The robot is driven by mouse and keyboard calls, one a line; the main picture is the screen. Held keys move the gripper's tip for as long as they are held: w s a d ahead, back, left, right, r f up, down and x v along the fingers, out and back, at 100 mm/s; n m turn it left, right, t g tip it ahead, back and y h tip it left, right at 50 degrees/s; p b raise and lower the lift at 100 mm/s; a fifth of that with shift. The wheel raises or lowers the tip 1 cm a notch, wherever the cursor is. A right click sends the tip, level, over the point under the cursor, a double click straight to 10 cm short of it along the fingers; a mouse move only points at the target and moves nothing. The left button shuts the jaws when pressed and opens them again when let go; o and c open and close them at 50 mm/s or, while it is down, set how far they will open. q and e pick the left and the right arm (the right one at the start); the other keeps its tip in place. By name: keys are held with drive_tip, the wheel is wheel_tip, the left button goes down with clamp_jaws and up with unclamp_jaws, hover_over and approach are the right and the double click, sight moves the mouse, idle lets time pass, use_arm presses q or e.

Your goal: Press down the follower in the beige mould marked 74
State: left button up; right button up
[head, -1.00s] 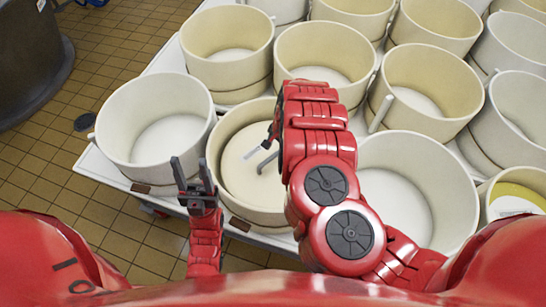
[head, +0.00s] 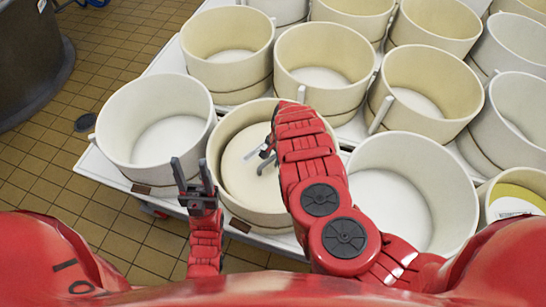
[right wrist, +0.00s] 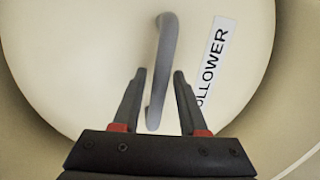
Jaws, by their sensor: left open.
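The beige mould (head: 213,160) stands at the front of the table, left of my right arm; no number 74 is readable. Its follower (head: 238,160) is a pale disc inside it, below the rim. In the right wrist view the follower (right wrist: 90,60) carries a grey bar handle (right wrist: 162,60) and a partly hidden label reading "OLLOWER" (right wrist: 212,60). My right gripper (right wrist: 159,72) is open, with the handle between its fingers in that view; contact cannot be told. It also shows over the follower in the head view (head: 265,160). My left gripper (head: 190,162) is open and empty, in front of the mould.
A white empty mould (head: 150,150) stands left of the beige one, and another (head: 440,180) stands to the right of my right arm. Several more moulds fill the table behind. A yellow item (head: 518,200) sits in a mould at far right. Tiled floor lies left.

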clamp_jaws()
idle(1.3)
drive_tip(key=shift+s+d+f+b, duration=0.1)
drive_tip(key=shift+s+f+b, duration=0.05)
drive_tip(key=shift+f+b, duration=0.15)
idle(0.7)
drive_tip(key=shift+s+f, duration=0.1)
drive_tip(key=shift+s, duration=0.05)
idle(1.0)
idle(0.5)
unclamp_jaws()
drive_tip(key=o, duration=0.3)
drive_tip(key=shift+w+r, duration=0.25)
drive_tip(key=shift+o, duration=0.2)
